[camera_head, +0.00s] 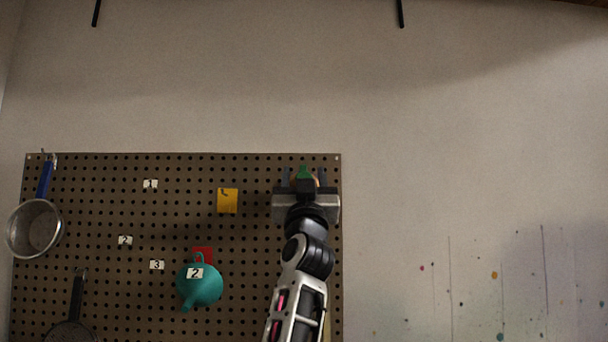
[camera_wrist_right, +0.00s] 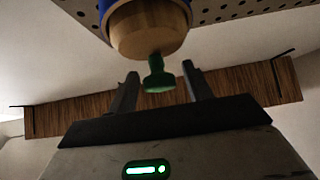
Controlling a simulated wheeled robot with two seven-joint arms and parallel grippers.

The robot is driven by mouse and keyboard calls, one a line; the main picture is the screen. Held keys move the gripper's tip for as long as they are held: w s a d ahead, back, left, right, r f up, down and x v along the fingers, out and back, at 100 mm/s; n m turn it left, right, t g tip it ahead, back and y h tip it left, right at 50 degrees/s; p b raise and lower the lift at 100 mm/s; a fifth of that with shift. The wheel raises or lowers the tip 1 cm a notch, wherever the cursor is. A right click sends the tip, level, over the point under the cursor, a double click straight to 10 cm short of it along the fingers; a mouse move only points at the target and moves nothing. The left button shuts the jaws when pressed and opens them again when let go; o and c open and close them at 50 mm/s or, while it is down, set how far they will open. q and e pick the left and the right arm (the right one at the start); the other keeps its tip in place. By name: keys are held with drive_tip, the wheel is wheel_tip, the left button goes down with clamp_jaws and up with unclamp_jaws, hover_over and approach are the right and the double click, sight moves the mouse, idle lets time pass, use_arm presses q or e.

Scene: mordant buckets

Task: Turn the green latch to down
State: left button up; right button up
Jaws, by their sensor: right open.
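The green latch (camera_head: 303,172) shows as a small green tip near the pegboard's upper right corner, mostly hidden behind my right gripper (camera_head: 303,181). In the right wrist view the green latch (camera_wrist_right: 157,76) sticks out from a round wooden piece (camera_wrist_right: 150,30) with a blue band. My right gripper (camera_wrist_right: 160,78) is open there, with one finger on each side of the latch. A gap shows between the latch and each finger, so I see no grip. Which way the latch points on the board is hard to tell. My left gripper is not in view.
The pegboard (camera_head: 110,210) carries a yellow square (camera_head: 228,201), a teal funnel (camera_head: 203,288) before a red piece (camera_head: 202,254), and small number labels. A strainer (camera_head: 36,229) and a dark pan (camera_head: 72,332) hang at the left.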

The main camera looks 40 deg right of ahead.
drive_tip(key=shift+c, duration=0.2)
drive_tip(key=c, duration=0.9)
